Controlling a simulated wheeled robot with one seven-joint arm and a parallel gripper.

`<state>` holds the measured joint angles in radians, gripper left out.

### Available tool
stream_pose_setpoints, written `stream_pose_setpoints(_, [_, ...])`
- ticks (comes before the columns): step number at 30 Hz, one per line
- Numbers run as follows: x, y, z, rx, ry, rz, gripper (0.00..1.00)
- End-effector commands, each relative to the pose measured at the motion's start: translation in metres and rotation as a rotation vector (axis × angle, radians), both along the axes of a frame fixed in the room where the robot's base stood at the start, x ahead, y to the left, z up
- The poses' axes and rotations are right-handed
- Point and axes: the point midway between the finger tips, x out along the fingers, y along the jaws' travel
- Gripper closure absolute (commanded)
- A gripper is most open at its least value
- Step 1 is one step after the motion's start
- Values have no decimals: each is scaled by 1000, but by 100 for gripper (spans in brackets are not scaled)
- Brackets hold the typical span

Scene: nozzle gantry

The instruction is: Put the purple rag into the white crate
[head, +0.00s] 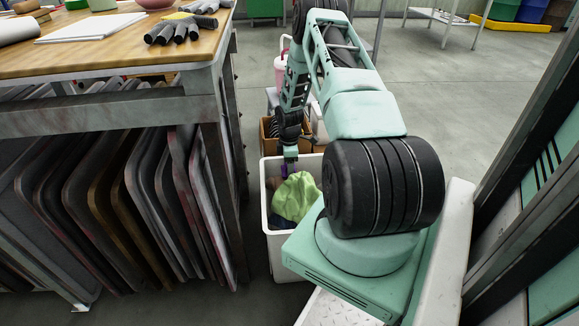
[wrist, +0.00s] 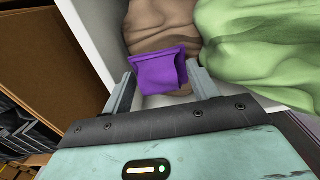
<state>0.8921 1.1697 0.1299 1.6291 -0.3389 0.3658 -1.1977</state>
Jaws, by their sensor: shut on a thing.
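My gripper (wrist: 162,92) is shut on the purple rag (wrist: 160,72), which sits bunched between the two fingers in the wrist view. In the head view a sliver of the purple rag (head: 284,172) shows just under my gripper (head: 290,158). The white crate (head: 265,205) stands on the floor beside the workbench. My gripper is over the crate's back left part, with the rag above or just inside the opening; the exact height is hard to tell. The crate wall (wrist: 85,40) also shows in the wrist view.
A light green cloth (head: 294,198) and a brownish cloth (wrist: 165,25) lie in the crate. A brown box (head: 270,135) stands behind it. The wooden-topped workbench (head: 100,60), with several upright panels below, is close on the left. Open floor (head: 440,90) lies at the back right.

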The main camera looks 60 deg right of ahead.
Motion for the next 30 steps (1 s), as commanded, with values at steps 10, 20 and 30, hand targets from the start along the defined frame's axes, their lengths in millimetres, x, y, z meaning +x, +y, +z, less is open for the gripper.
stream_pose_setpoints(10, [0,0,-1,-1,-1,0,32])
stream_pose_setpoints(20, [0,0,4,-1,-1,0,32])
stream_pose_setpoints(30, [1,-1,68,-2,-3,0,32])
